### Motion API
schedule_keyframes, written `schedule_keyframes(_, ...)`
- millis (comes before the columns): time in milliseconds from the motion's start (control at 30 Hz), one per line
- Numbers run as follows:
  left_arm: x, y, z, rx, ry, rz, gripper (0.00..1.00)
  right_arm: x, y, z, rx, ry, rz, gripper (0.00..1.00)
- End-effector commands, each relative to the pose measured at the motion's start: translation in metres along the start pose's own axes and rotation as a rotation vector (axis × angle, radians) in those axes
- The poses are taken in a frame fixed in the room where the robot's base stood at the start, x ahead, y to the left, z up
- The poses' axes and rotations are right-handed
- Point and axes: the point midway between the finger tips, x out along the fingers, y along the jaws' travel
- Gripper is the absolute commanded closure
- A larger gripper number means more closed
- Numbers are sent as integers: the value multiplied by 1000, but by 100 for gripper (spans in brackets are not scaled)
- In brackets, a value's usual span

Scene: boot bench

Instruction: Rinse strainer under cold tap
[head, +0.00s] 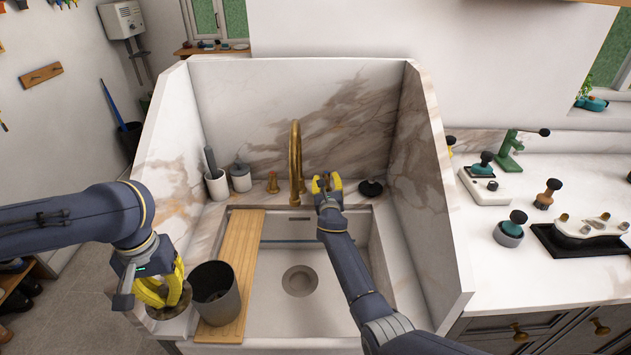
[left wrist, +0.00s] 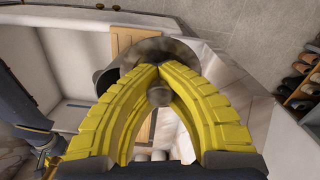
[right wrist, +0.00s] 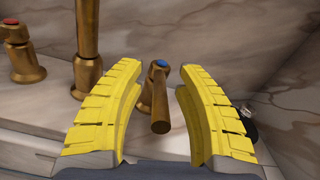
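The brass spout (head: 296,165) rises at the back of the white sink (head: 330,300); no water shows. The cold tap handle (right wrist: 158,95), brass with a blue mark, stands right of the spout. My right gripper (right wrist: 160,80) is open, its fingers on either side of that handle with gaps. My left gripper (left wrist: 160,68) has its fingertips together on what looks like the strainer's handle (left wrist: 158,96). The strainer (left wrist: 152,47), round and brownish, is beyond the fingertips. In the head view it shows partly under my left gripper (head: 158,300), left of the sink.
A wooden board (head: 240,255) spans the sink's left side, with a dark cup (head: 216,292) at its near end. The hot tap handle (right wrist: 25,55), with a red mark, is left of the spout. Marble walls enclose the sink. The basin around the drain (head: 300,281) is clear.

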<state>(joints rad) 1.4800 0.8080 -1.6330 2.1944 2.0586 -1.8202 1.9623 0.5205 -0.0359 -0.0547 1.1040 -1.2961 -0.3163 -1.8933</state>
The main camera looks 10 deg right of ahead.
Motion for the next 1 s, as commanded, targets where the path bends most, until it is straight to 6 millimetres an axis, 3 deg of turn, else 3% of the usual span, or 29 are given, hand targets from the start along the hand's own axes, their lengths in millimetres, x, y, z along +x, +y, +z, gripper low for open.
schedule_keyframes(367,0,0,0,0,0,0,100,2,0,0,1,0,0,62)
schedule_keyframes(700,0,0,0,0,0,0,100,2,0,0,1,0,0,100)
schedule_keyframes(1000,0,0,0,0,0,0,100,2,0,1,1,-2,0,100)
